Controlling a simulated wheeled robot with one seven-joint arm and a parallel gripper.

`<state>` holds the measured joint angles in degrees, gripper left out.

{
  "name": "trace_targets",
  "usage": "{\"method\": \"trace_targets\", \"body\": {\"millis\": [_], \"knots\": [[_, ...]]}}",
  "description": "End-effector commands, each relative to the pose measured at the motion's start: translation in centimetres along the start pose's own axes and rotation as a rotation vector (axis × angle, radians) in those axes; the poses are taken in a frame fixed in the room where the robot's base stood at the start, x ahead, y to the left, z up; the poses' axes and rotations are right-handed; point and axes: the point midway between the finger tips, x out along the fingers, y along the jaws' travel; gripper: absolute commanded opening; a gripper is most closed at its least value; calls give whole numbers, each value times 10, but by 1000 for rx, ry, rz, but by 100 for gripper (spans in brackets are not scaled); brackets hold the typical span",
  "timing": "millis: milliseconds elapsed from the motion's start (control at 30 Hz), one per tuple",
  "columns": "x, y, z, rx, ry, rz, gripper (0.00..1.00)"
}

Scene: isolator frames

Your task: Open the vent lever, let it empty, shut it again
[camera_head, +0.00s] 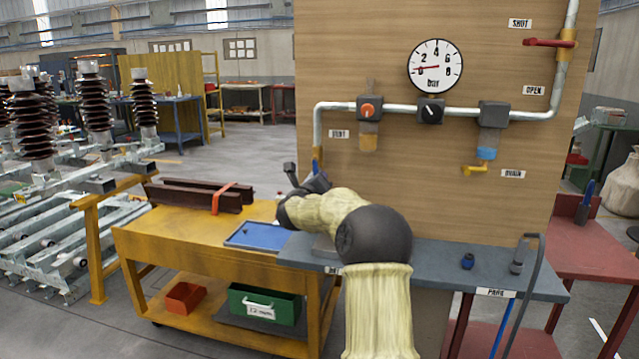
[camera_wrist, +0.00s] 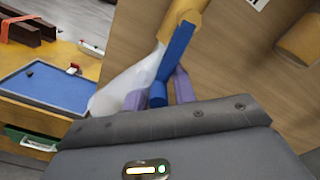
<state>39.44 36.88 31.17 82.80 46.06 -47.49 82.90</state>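The blue vent lever (camera_wrist: 176,52) hangs from a yellow valve body (camera_wrist: 187,14) in the wrist view. In the head view the lever (camera_head: 317,165) is a small blue spot at the foot of the left pipe, below the VENT label (camera_head: 339,134), largely hidden by my arm. My gripper (camera_wrist: 160,94) has its two purple fingers at either side of the lever's lower end. They stand apart, with a gap showing at the right finger; contact at the left one is unclear. The pressure gauge (camera_head: 435,66) has its red needle pointing left, at the low end.
A red lever (camera_head: 548,43) by the SHUT label and a yellow drain lever (camera_head: 474,170) are on the same wooden panel (camera_head: 400,190). A yellow cart (camera_head: 180,235) with a blue tray (camera_head: 258,236) stands left. A grey bench (camera_head: 440,262) runs below the panel.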

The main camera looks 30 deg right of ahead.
Motion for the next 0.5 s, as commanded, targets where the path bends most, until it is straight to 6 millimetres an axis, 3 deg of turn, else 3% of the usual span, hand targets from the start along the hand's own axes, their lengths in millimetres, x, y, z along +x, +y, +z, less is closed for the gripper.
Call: {"method": "trace_targets", "body": {"millis": [500], "knots": [[-2, -2, 1, 3, 0, -4, 38]]}}
